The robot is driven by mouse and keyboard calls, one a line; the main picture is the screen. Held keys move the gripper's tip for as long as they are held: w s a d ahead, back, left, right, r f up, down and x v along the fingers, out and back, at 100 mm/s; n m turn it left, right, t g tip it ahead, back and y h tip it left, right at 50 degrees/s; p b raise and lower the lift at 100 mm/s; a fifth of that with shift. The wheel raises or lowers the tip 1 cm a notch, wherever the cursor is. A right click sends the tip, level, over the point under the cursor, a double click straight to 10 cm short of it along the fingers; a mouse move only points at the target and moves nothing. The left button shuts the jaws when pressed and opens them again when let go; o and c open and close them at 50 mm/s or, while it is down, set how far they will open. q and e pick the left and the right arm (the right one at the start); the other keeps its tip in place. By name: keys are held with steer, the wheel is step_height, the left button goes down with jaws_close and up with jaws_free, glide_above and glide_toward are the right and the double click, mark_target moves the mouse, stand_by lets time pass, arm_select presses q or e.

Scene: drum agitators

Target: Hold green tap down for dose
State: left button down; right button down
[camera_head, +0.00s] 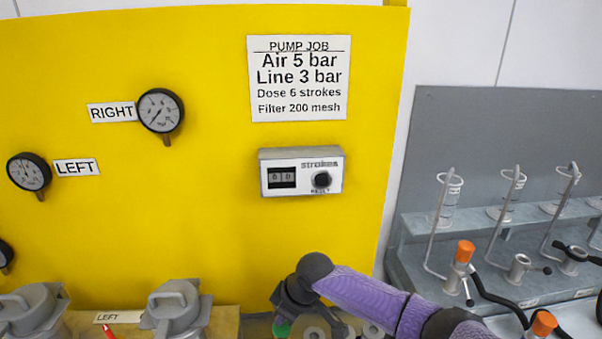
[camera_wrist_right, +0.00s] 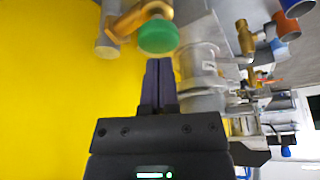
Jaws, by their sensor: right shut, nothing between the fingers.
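The green tap (camera_wrist_right: 158,36) shows at the top of the right wrist view as a round green knob on a brass-coloured fitting. In the head view only a small piece of green (camera_head: 281,328) shows at the bottom edge, below my right gripper (camera_head: 288,305). In the wrist view my right gripper (camera_wrist_right: 158,65) is shut and empty, its fingertips right at the near edge of the green knob. I cannot tell whether they touch it. The strokes counter (camera_head: 302,174) on the yellow panel seems to show zeros. My left gripper is not in view.
The yellow panel (camera_head: 215,230) carries a pump job sign (camera_head: 299,78) reading "Dose 6 strokes" and several gauges. Grey lidded pots (camera_head: 172,308) stand at the lower left. A grey bench (camera_head: 400,255) with orange-capped fittings and wire stands is at the right.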

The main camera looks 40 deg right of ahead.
steer(key=shift+f+b, duration=0.6)
steer(key=shift+f, duration=0.55)
stand_by(6.8)
